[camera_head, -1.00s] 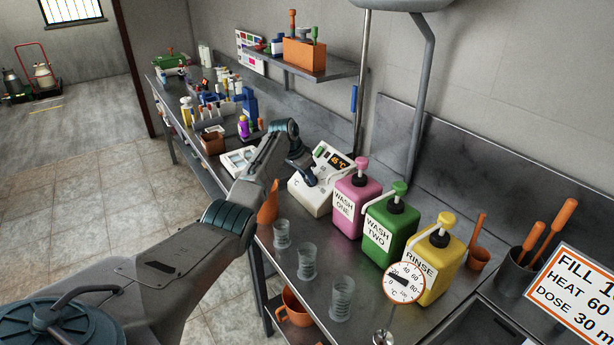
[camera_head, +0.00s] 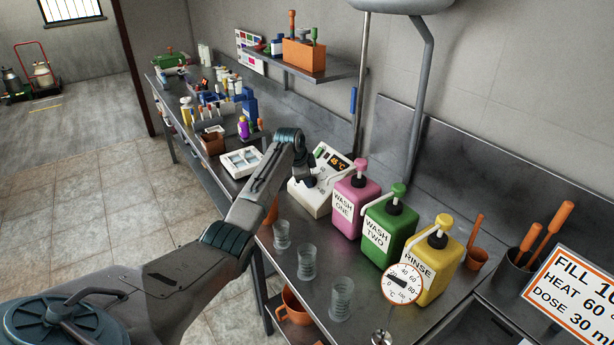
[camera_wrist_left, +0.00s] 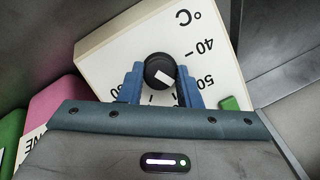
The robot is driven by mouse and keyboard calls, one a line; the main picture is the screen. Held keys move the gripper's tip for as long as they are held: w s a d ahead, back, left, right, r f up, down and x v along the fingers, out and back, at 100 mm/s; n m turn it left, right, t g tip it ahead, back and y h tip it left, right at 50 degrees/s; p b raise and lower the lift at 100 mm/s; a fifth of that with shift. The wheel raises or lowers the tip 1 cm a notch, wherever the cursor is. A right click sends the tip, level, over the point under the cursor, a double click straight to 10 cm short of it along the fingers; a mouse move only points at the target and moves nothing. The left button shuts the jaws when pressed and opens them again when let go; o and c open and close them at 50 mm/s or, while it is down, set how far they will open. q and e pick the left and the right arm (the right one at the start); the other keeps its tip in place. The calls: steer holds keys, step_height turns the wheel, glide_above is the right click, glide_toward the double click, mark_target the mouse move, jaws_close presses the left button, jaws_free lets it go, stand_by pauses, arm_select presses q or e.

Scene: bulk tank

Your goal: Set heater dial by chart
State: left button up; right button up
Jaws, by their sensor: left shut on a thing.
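The heater box (camera_head: 310,200) is a white unit on the steel bench, with an orange display (camera_head: 340,163) that seems to read 45 °C. Its black dial knob (camera_wrist_left: 165,66) has a white pointer mark and sits among printed numbers, with 40 and 50 readable. My left gripper (camera_wrist_left: 160,78) is shut on the knob, one blue finger on each side; in the head view it is mostly hidden behind my wrist. The chart sign (camera_head: 575,300) at right reads FILL, HEAT 60 and DOSE 30, cut off by the picture edge. My right gripper is not in view.
Pink (camera_head: 354,208), green (camera_head: 388,232) and yellow (camera_head: 432,265) pump bottles stand close right of the heater. Clear beakers (camera_head: 307,262) line the bench front. A round thermometer (camera_head: 403,283) stands before the yellow bottle. A white tray (camera_head: 240,162) lies left of the heater.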

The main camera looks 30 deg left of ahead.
arm_select(q)
steer(key=m, duration=0.2)
steer(key=m+t, duration=0.1)
steer(key=m, duration=0.2)
steer(key=shift+s+d+f+y, duration=0.1)
steer(key=shift+s+f+y, duration=0.05)
steer(key=shift+y, duration=0.25)
steer(key=shift+t, duration=0.3)
steer(key=o, duration=1)
steer(key=shift+c, duration=0.2)
steer(key=shift+s+r, duration=0.3)
steer(key=shift+r, duration=0.25)
steer(key=b+v, duration=0.2)
steer(key=v, duration=0.7)
steer(key=shift+r+b, duration=0.25)
steer(key=shift+b, duration=0.05)
